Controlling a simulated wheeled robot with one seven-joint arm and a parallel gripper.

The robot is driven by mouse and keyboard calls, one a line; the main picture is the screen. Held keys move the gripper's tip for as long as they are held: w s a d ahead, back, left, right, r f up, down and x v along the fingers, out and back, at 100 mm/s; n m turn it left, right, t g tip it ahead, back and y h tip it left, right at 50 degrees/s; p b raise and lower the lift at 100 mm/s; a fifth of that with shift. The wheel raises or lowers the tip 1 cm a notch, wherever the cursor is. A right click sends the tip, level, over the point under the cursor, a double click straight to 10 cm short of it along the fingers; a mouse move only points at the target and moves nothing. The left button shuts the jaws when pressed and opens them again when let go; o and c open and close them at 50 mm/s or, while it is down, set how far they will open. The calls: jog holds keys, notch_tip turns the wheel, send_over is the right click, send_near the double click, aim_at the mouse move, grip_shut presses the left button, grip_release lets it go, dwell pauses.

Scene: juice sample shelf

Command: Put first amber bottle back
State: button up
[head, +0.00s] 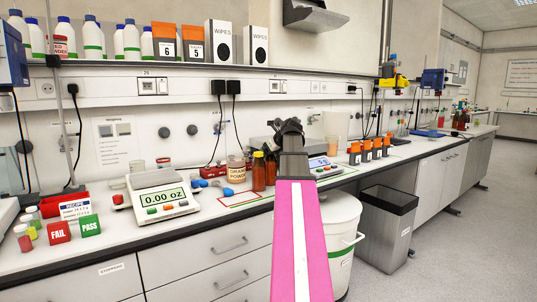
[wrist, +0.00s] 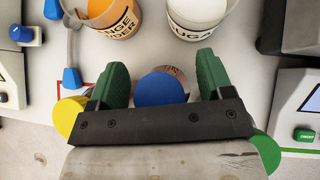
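In the wrist view my gripper (wrist: 160,82) is open, with a green finger on each side of a round blue cap (wrist: 162,87). A gap shows on both sides of the cap, and a little brown shows beside it. A yellow cap (wrist: 70,117) is partly covered at the gripper's left, and a green cap (wrist: 268,150) at its right. In the head view an amber bottle with a yellow cap (head: 259,174) stands on the bench, with another amber bottle (head: 270,169) close beside it. My arm hides the gripper and the bench behind it there.
An orange powder jar (head: 236,169) and a sugar jar (wrist: 197,18) stand just beyond the gripper. A scale (head: 162,196) reading 0.00 is at the left. FAIL (head: 59,232) and PASS (head: 90,222) blocks stand further left. Several orange-topped items (head: 365,149) are at the right.

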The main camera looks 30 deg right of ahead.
jog(key=shift+r, duration=0.1)
jog(key=v, duration=1.2)
